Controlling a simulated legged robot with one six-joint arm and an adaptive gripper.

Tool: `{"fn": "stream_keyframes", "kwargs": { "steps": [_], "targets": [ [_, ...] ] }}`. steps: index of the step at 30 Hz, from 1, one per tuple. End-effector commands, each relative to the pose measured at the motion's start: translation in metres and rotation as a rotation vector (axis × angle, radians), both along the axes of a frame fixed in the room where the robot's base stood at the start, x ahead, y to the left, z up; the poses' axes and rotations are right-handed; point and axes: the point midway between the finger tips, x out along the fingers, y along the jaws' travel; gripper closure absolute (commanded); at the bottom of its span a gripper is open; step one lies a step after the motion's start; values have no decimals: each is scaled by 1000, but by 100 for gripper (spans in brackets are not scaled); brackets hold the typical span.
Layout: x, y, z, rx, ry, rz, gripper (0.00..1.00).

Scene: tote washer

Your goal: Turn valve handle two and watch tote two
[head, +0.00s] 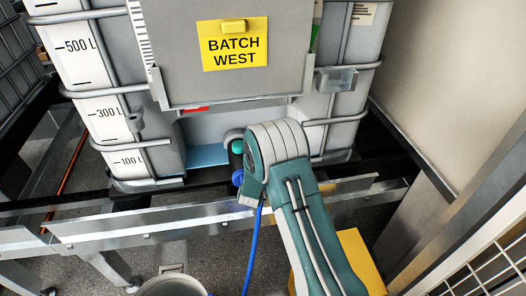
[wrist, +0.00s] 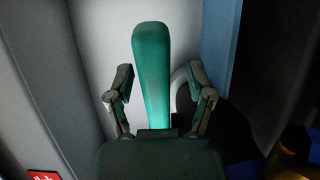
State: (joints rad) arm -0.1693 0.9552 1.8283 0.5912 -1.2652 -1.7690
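A green valve handle (wrist: 153,60) stands upright in the middle of the wrist view. My gripper (wrist: 160,84) is open, with one dark finger on each side of it and a gap showing on both sides. In the head view a small green part (head: 237,147), probably this handle, shows left of my arm; my arm hides my fingers there. A grey-white tote (head: 112,70) in a metal cage has marks at 500 L, 300 L and 100 L. A grey panel with a yellow "BATCH WEST" sign (head: 235,52) covers its front. I cannot read a number on handle or tote.
A metal rail (head: 150,222) crosses in front of the tote. A blue hose (head: 253,250) hangs from a blue fitting (head: 238,177). A bucket (head: 172,285) and a yellow block (head: 362,262) stand below. A white mesh (head: 490,270) is at right.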

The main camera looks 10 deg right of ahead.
Motion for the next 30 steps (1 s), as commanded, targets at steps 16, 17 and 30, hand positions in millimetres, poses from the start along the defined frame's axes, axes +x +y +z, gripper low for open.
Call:
{"fn": "stream_keyframes", "kwargs": {
  "steps": [16, 17, 30],
  "targets": [
    [-62, 27, 0, -2, 1, 3, 31],
    [-68, 30, 0, -2, 1, 4, 31],
    [-110, 47, -1, 0, 0, 0, 31]
  ]
}}
